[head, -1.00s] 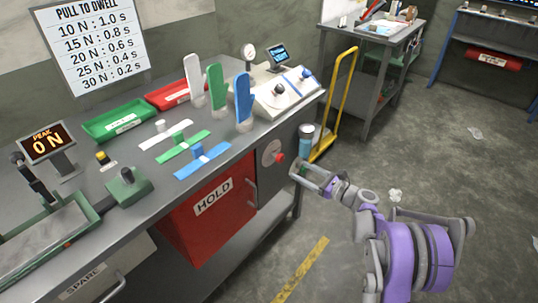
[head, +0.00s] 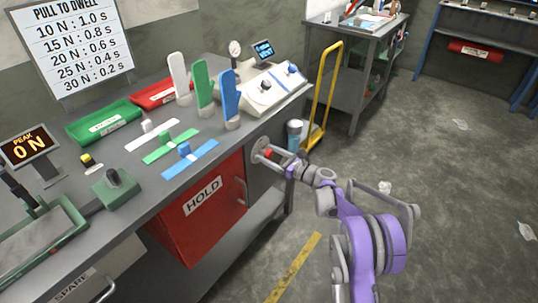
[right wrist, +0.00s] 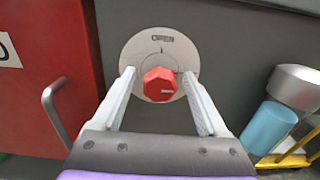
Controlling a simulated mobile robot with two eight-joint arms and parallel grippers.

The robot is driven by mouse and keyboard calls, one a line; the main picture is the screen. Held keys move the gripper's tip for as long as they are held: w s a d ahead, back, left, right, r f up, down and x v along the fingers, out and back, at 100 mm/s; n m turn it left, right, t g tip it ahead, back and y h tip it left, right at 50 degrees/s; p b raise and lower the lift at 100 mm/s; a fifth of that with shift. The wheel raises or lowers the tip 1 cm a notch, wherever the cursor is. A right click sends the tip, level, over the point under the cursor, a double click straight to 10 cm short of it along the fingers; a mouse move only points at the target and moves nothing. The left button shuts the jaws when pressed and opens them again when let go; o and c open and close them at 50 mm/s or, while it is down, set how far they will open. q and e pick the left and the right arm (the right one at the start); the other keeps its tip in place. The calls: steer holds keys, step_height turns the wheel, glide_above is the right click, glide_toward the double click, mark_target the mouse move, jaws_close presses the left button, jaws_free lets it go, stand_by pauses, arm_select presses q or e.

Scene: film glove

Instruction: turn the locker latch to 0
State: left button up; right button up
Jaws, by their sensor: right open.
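The locker latch is a red faceted knob (right wrist: 159,85) on a round pale dial plate (right wrist: 137,50) marked OPEN at its top, on the grey front panel beside the red HOLD door. In the head view the red knob (head: 268,153) is partly hidden by my gripper. My right gripper (right wrist: 159,80) is open, with one finger on each side of the knob; I cannot tell whether they touch it. It also shows in the head view (head: 272,157) at the dial. A short pale mark shows on the knob's face, toward its lower right. My left gripper is not in view.
The red HOLD door (head: 203,210) with its grey handle (right wrist: 56,110) is just left of the dial. A blue cylinder with a grey top (right wrist: 270,125) and a yellow cart frame (head: 322,95) stand to the right. Open floor lies farther right.

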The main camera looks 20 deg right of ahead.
jaws_close()
stand_by(0.3)
steer(key=n, duration=0.4)
steer(key=shift+n, duration=0.4)
steer(key=n, duration=0.9)
steer(key=shift+p, duration=0.35)
steer(key=shift+n, duration=2.1)
